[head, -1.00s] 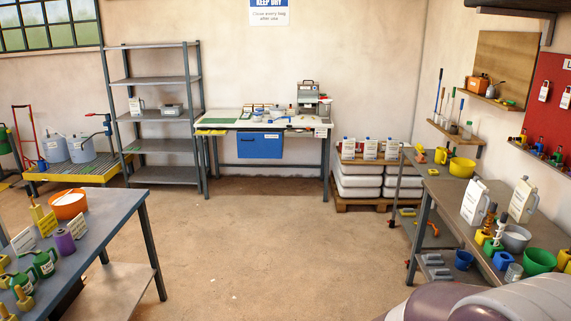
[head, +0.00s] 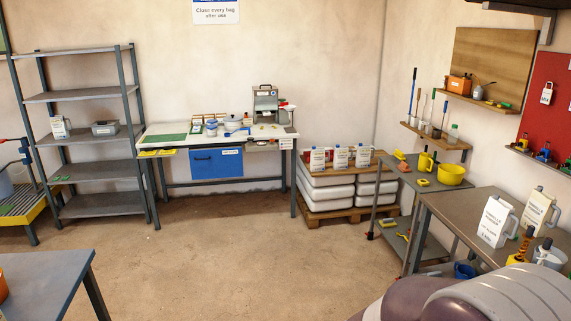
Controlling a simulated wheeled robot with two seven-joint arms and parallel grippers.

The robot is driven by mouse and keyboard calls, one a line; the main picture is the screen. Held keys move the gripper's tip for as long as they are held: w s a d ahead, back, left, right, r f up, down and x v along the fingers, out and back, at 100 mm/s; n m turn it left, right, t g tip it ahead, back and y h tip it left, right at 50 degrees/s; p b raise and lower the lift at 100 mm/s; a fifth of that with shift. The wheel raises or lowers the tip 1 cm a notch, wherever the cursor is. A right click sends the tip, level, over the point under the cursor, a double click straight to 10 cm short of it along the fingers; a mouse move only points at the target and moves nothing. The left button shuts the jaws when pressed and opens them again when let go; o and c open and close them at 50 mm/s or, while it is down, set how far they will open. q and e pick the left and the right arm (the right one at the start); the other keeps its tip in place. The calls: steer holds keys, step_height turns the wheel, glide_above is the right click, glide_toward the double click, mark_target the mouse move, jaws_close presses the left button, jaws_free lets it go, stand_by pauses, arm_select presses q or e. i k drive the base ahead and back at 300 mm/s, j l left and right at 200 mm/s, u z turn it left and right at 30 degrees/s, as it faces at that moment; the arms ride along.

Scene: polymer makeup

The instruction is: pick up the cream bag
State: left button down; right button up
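I cannot tell for certain which thing is the cream bag. A cream-coloured container with a handle and a label (head: 539,212) stands upright on the right table. A whiter labelled one (head: 495,222) stands beside it, to its left. Pale, rounded bag-like bundles (head: 333,190) lie stacked on a wooden pallet at the back, with several white labelled containers (head: 341,157) on top. Neither gripper shows in the head view. A purple and grey rounded part, apparently my own arm, fills the lower right corner and hides part of the right table.
The right table (head: 462,203) and a smaller stand (head: 401,172) with a yellow pot (head: 451,174) line the right side. A workbench (head: 220,142) and a grey shelf (head: 83,95) stand at the back. A table corner (head: 45,277) is at lower left. The middle floor is clear.

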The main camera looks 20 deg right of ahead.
mark_target(541, 206)
steer(key=i+z, duration=0.25)
steer(key=i, duration=0.35)
steer(key=i+z, duration=0.25)
steer(key=i, duration=0.35)
steer(key=i+j+z, duration=0.25)
steer(key=i, duration=0.35)
steer(key=i+l+z, duration=0.2)
steer(key=z, duration=0.25)
steer(key=i+l+z, duration=0.1)
steer(key=i+z, duration=0.7)
steer(key=z, duration=0.15)
steer(key=i+j+z, duration=0.15)
steer(key=i+z, duration=0.15)
steer(key=z, duration=0.2)
steer(key=i+j+z, duration=0.3)
steer(key=z, duration=0.15)
steer(key=i+j+z, duration=0.35)
steer(key=i, duration=0.3)
steer(key=i+j+z, duration=0.3)
steer(key=i+j, duration=0.3)
steer(key=j, duration=0.15)
